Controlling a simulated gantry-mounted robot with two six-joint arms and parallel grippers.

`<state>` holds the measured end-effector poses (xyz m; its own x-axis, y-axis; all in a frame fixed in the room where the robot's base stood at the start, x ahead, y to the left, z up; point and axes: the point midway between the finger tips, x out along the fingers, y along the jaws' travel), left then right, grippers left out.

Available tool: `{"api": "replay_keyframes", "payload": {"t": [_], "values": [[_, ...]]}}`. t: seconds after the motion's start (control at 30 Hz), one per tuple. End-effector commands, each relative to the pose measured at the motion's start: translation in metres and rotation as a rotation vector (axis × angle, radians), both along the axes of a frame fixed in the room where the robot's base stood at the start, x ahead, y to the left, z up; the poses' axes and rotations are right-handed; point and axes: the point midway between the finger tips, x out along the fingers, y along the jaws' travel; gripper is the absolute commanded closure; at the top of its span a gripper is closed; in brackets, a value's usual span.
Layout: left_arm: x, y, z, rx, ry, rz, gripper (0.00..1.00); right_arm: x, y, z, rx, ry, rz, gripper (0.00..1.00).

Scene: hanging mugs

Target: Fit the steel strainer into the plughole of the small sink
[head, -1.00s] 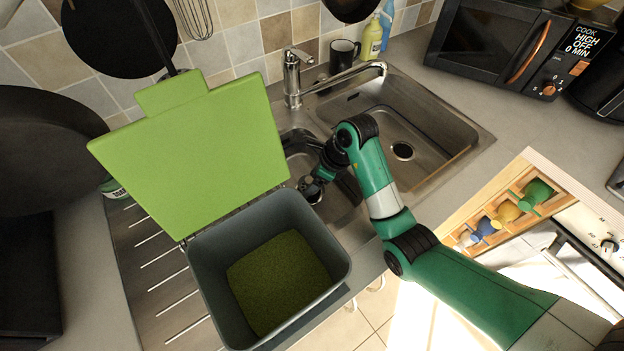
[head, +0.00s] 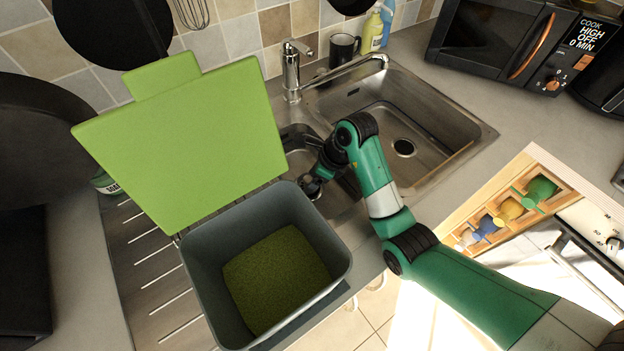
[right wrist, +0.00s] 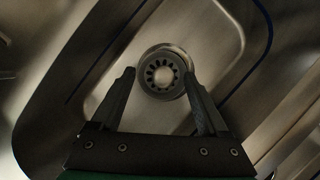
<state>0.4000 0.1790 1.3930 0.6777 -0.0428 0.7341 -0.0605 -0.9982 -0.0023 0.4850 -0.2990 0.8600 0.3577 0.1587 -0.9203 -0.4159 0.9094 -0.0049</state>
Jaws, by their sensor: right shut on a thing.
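The steel strainer (right wrist: 162,75), a round slotted disc with a pale rim, is between the fingertips of my right gripper (right wrist: 160,78) in the right wrist view. My right gripper is shut on it. In the head view my right gripper (head: 313,186) reaches down into the small sink (head: 335,203), beside the large sink. The bin's rim partly covers the gripper there, and the strainer is hard to make out. The plughole of the small sink is not clearly visible; I cannot tell whether the strainer is in it. My left gripper is not in view.
A grey bin (head: 196,262) with a raised green lid (head: 185,140) stands close left of my right gripper. The tap (head: 291,72) and a dark mug (head: 343,48) are behind the sinks. The large sink (head: 425,120) is empty, with an open drain.

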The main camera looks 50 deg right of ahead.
Motion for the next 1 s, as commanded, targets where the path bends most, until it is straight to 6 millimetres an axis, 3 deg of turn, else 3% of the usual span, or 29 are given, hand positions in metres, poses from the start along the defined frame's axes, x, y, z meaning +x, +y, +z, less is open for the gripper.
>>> {"api": "replay_keyframes", "payload": {"t": [0.03,0.23,0.67,1.0], "values": [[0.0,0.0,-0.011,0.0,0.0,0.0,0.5,-0.005,-0.001,-0.019,0.004,0.014,-0.005,1.0],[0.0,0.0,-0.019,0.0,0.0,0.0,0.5,-0.006,-0.002,-0.026,0.004,0.013,-0.007,1.0],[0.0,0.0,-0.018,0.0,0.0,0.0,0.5,-0.006,-0.003,-0.025,0.004,0.012,-0.01,1.0],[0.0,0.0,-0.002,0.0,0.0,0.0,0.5,-0.006,-0.003,-0.009,0.004,0.011,-0.009,1.0]]}}
